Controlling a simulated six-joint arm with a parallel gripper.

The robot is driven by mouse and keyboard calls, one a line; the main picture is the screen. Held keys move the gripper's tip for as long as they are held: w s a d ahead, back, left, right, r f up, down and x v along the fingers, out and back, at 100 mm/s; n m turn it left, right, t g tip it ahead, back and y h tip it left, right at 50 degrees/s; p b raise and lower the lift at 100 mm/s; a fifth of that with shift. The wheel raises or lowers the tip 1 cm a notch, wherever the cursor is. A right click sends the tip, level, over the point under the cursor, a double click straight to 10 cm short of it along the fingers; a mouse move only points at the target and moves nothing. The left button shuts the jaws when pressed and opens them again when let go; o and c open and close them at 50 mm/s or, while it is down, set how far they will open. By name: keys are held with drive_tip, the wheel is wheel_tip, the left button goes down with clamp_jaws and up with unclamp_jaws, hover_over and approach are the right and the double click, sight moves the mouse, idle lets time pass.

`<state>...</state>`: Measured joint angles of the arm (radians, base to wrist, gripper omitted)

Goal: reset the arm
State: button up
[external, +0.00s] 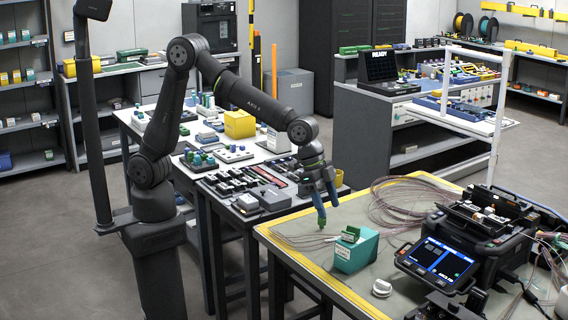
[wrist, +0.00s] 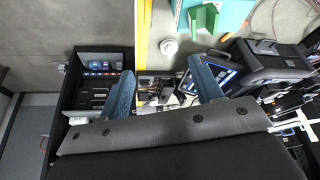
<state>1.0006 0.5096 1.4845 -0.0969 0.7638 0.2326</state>
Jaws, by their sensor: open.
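My gripper (external: 326,208) is at the end of my arm in the external view. It points down above the left part of the grey work table (external: 300,262), behind a teal box (external: 357,252). Its two blue fingers also show in the wrist view (wrist: 160,75), spread wide with nothing held between them. My arm is bent at the elbow and reaches to the right over the benches. The exact height of the fingertips above the table is hard to tell.
The black fusion splicer (external: 475,222) with a lit screen (external: 437,260) stands right of the teal box. A small white round item (external: 381,287) lies in front. Loose fibre coils (external: 405,200) lie behind. A bench with several small parts (external: 230,155) stands at the left.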

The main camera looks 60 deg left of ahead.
drive_tip(key=w+a+f, duration=0.2)
drive_tip(key=w+f, duration=0.8)
drive_tip(key=w, duration=0.1)
drive_tip(key=shift+w+a+f, duration=0.2)
drive_tip(key=shift+w+f, duration=0.05)
drive_tip(key=shift+w, duration=0.05)
